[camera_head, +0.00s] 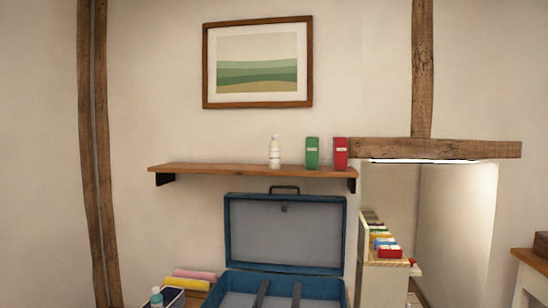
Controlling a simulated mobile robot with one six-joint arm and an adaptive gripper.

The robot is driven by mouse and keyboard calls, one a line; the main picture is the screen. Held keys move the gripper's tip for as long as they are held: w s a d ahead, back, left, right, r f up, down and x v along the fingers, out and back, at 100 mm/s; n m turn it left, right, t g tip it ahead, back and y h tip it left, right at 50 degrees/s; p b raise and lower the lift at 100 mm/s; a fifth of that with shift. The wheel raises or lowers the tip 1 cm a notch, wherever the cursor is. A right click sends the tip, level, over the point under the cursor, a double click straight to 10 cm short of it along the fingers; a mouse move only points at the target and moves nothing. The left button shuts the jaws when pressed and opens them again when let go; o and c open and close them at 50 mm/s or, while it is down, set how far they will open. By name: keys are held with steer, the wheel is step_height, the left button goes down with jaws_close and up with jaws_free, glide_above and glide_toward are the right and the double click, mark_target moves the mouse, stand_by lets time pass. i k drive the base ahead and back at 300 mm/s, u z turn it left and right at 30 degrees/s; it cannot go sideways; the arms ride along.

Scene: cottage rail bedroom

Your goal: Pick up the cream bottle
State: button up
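The cream bottle (275,153) stands upright on a wooden wall shelf (210,169), a little right of the shelf's middle. It is slim and off-white with a pale cap and a label. A green box-like pack (312,153) stands to its right, with a gap between them. My gripper does not show in this view.
A red pack (341,153) stands at the shelf's right end. Below is an open blue suitcase (233,233) with a raised lid. A wooden beam (460,149) adjoins at right.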

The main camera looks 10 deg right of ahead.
mark_target(275, 146)
steer(key=k, duration=0.9)
steer(key=z, duration=0.55)
steer(key=i, duration=0.9)
steer(key=z, duration=0.7)
steer(key=i, duration=0.7)
steer(key=u, duration=0.55)
steer(key=i, duration=0.65)
steer(key=u, duration=0.3)
